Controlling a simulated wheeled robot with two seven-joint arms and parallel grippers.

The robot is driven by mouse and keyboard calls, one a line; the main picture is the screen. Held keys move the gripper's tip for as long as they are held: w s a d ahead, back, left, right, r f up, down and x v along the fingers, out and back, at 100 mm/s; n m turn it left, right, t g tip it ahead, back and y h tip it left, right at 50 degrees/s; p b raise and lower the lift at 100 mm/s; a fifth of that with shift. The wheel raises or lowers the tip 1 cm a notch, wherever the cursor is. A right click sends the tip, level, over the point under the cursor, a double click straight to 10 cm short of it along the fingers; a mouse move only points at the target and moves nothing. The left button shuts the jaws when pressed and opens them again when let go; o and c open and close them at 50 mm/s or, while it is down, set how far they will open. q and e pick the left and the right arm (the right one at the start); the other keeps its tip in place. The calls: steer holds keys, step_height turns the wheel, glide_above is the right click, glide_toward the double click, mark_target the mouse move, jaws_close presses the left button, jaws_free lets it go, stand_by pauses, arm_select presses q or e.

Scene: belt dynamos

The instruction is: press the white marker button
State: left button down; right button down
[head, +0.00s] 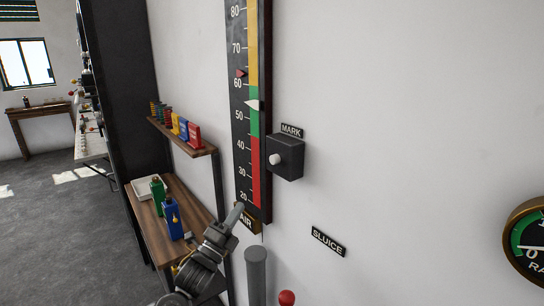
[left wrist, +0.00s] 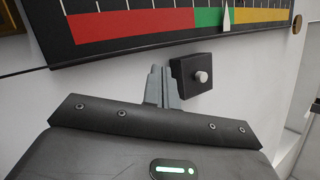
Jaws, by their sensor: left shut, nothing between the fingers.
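The white marker button (head: 275,159) sticks out of a black box (head: 288,155) on the wall, under a "MARK" label (head: 291,130). The button also shows in the left wrist view (left wrist: 202,77), to the right of my fingers. My left gripper (head: 236,214) is shut and empty. In the head view it is below and left of the button, in front of the gauge's lower end. In the left wrist view its fingers (left wrist: 162,86) stand together, apart from the button. My right gripper is not in view.
A tall gauge (head: 238,130) with coloured bands and a white pointer (head: 252,104) hangs left of the box. A wooden shelf (head: 184,139) and a bench (head: 150,222) stand further left. A grey post (head: 256,275) and a red knob (head: 287,298) are below. A "SLUICE" label (head: 328,241) is lower right.

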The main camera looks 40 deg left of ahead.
mark_target(275, 159)
arm_select(q)
steer(key=s+d+r+m+t+h, duration=0.1)
steer(key=s+r+m, duration=0.1)
steer(key=r, duration=0.5)
steer(key=s+d+r+m+t+h, duration=0.2)
steer(key=s+r, duration=0.1)
steer(key=r, duration=0.3)
steer(key=shift+s+d+r+m+h+p, duration=0.3)
steer(key=shift+s+r+m+p, duration=0.05)
steer(key=shift+s+r+m, duration=0.05)
steer(key=w+d, duration=0.2)
steer(key=w, duration=0.6)
steer(key=shift+w+d, duration=0.25)
steer(key=shift+w, duration=0.15)
stand_by(1.0)
steer(key=shift+w+d, duration=0.15)
steer(key=shift+w, duration=0.1)
steer(key=shift+w, duration=0.45)
stand_by(0.8)
steer(key=shift+s, duration=0.85)
